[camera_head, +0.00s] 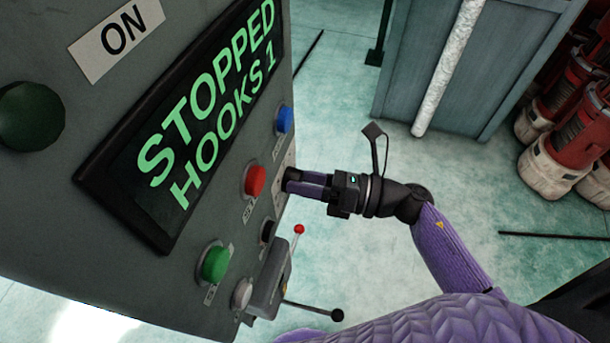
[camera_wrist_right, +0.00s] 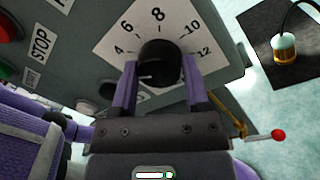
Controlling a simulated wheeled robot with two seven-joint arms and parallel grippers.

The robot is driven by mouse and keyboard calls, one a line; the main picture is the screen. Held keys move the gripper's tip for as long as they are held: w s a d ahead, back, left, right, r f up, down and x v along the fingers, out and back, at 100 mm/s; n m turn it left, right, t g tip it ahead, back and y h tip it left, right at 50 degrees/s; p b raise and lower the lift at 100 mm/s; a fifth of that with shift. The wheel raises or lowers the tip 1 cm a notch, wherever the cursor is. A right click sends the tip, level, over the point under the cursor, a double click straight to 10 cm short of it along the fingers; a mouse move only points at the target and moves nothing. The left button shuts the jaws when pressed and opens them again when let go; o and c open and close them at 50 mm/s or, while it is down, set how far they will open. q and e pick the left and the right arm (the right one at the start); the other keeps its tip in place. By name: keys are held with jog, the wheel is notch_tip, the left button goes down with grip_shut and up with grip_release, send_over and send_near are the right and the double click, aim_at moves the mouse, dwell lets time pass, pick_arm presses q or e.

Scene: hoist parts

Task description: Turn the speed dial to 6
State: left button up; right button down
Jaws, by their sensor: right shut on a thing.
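The speed dial is a black knob (camera_wrist_right: 160,60) on a white plate (camera_wrist_right: 110,48) marked 4, 6, 8, 10 and 12 in the right wrist view. A short pale mark shows low on the knob's left; I cannot tell which number it points to. My right gripper (camera_wrist_right: 158,80) is shut on the knob, one purple finger on each side. In the head view the right gripper (camera_head: 288,180) reaches the panel's right face from the right, and its fingers hide the knob. The display (camera_head: 190,125) reads STOPPED, HOOKS 1. My left gripper is not in view.
The grey panel carries blue (camera_head: 284,120), red (camera_head: 254,181) and green (camera_head: 214,263) buttons near the gripper. A lever with a red ball (camera_head: 299,229) and a black-knobbed rod (camera_head: 337,315) stick out below my right wrist.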

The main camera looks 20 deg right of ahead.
jog(key=m+t+p, duration=0.1)
jog(key=m+p, duration=0.2)
jog(key=m, duration=0.9)
jog(key=shift+p, duration=0.3)
jog(key=shift+s+f, duration=0.1)
jog(key=shift+c, duration=0.4)
grip_release()
